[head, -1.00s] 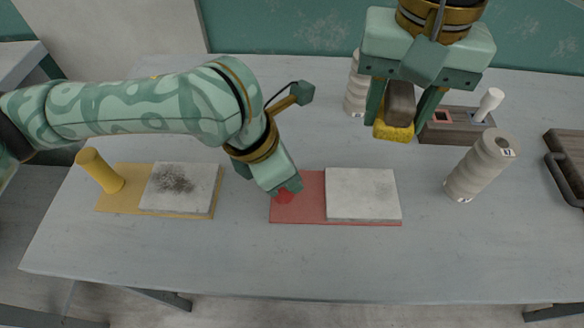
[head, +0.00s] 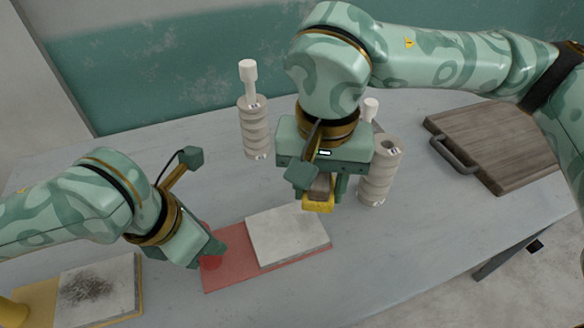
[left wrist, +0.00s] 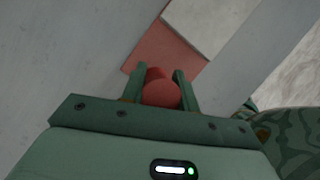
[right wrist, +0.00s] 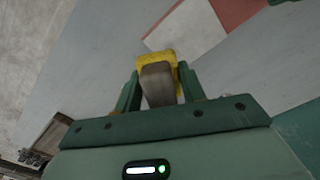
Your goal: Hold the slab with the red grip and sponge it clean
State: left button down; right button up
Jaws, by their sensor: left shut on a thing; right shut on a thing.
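The slab (head: 285,236) is a pale grey square on a red board (head: 222,272); its visible top looks mostly clean. The red grip (head: 211,262) stands at the board's left end. My left gripper (head: 213,252) is shut on this red grip, which shows between its fingers in the left wrist view (left wrist: 161,92). My right gripper (head: 319,196) is shut on the brown handle of a yellow sponge (head: 318,207). The sponge is at the slab's far right edge; I cannot tell whether it touches. It also shows in the right wrist view (right wrist: 172,60).
A yellow board (head: 136,312) with a dark-smudged slab (head: 100,287) lies at the near left. Ribbed pale cylinders stand at the back left (head: 254,128) and right (head: 376,178) of my right gripper. A wooden board with a handle (head: 500,145) is at the far right.

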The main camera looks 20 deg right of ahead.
aim_at(305, 215)
jog(key=shift+s+d+f+m, duration=0.15)
jog(key=shift+f+m, duration=0.15)
jog(key=shift+m, duration=0.15)
jog(key=shift+s+d+f+m, duration=0.1)
jog(key=shift+f+m, duration=0.2)
jog(key=shift+m, duration=0.15)
jog(key=m, duration=0.2)
jog(key=shift+a+f+m, duration=0.15)
jog(key=shift+a+m, duration=0.15)
jog(key=shift+a, duration=0.05)
jog(key=shift+w+f+m, duration=0.1)
jog(key=shift+f+m, duration=0.05)
jog(key=shift+m, duration=0.15)
jog(key=shift+f, duration=3.9)
jog(key=shift+w+a, duration=0.1)
jog(key=shift+w, duration=1.8)
jog(key=shift+s+r, duration=0.1)
jog(key=shift+r, duration=0.1)
jog(key=shift+s+f, duration=0.1)
jog(key=shift+s, duration=1.8)
jog(key=shift+w+r, duration=0.1)
jog(key=shift+r, duration=3.9)
